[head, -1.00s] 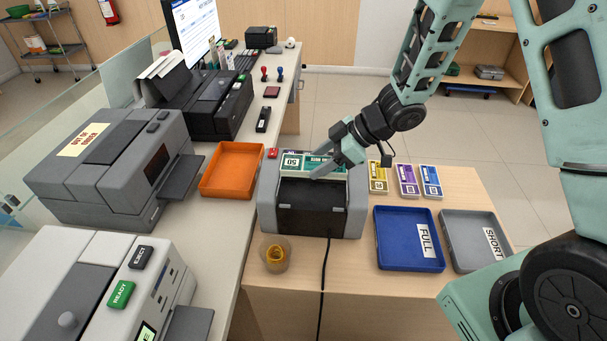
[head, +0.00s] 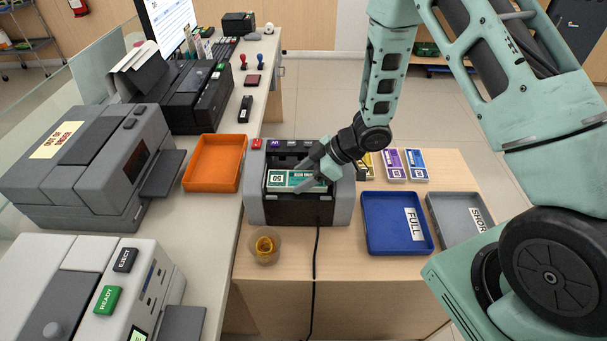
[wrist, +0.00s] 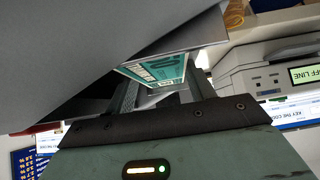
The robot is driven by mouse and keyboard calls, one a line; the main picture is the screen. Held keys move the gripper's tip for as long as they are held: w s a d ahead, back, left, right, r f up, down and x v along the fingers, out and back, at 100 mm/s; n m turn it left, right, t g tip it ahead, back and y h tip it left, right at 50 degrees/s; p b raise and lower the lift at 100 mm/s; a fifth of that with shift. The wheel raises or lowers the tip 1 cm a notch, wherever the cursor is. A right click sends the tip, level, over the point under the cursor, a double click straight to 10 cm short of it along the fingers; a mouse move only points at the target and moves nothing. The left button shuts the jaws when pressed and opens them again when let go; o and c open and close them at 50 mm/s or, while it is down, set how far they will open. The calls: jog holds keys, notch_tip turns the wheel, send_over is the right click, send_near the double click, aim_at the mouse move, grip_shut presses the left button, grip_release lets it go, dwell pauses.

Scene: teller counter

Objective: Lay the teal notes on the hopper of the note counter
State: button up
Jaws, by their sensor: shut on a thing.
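The note counter (head: 256,210) is a grey machine with a dark hopper on top, standing on the wooden table. The teal notes (head: 284,180) are a flat bundle over the hopper, inside its side walls. Whether they touch the hopper floor I cannot tell. My gripper (head: 312,183) is shut on the right part of the bundle, coming in from the upper right. In the wrist view the teal notes (wrist: 160,70) show beyond my jaws, partly hidden by a large grey surface.
An orange tray (head: 241,168) is left of the counter. A blue FULL tray (head: 372,246) and a grey SHORT tray (head: 440,235) lie to the right. Yellow, purple and blue note bundles (head: 392,163) lie behind them.

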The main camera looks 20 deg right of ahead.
jog(key=shift+f, duration=0.15)
jog(key=o, duration=1.1)
